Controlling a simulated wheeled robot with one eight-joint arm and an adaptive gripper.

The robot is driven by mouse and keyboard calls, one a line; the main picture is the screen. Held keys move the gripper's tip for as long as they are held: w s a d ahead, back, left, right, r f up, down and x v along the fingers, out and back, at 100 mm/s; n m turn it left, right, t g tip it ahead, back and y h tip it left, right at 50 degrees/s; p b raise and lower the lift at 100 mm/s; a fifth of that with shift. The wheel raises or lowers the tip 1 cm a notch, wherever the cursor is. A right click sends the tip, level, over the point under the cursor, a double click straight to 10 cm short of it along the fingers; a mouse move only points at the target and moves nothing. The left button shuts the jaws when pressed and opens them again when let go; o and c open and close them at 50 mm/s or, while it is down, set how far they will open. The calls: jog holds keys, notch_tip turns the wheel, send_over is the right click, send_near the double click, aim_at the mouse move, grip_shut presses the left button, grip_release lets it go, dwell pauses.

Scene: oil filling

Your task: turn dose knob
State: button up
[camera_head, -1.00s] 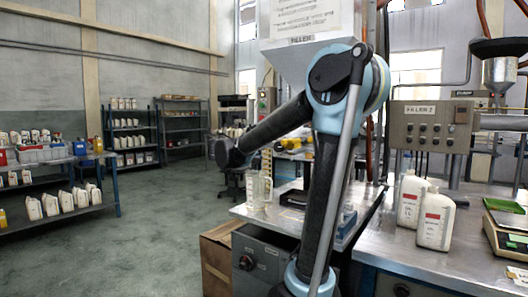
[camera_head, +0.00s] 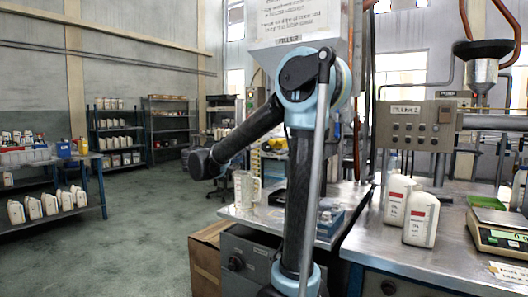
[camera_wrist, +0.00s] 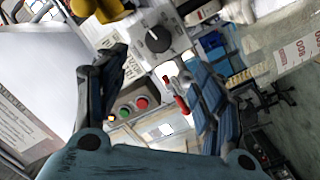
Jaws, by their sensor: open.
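A black round knob with a pale pointer mark (camera_wrist: 158,40) sits on a light dial plate in the wrist view, at the top middle. I take it for the dose knob; I cannot pick it out in the head view. My gripper (camera_wrist: 156,58) is open and empty, with one dark finger at left and one at right. The knob shows between and beyond the fingertips, with no visible contact. My arm covers part of the filler in the head view, and my gripper's fingers cannot be made out there.
Red and green buttons (camera_wrist: 132,107) and a red-handled part (camera_wrist: 180,102) lie in the wrist view between the fingers. Open floor (camera_head: 130,235) lies at left.

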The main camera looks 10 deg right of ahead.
aim_at(265, 148)
jog(key=x, duration=1.5)
jog(key=shift+w+d, duration=0.2)
jog(key=shift+d, duration=0.1)
jog(key=c, duration=1.1)
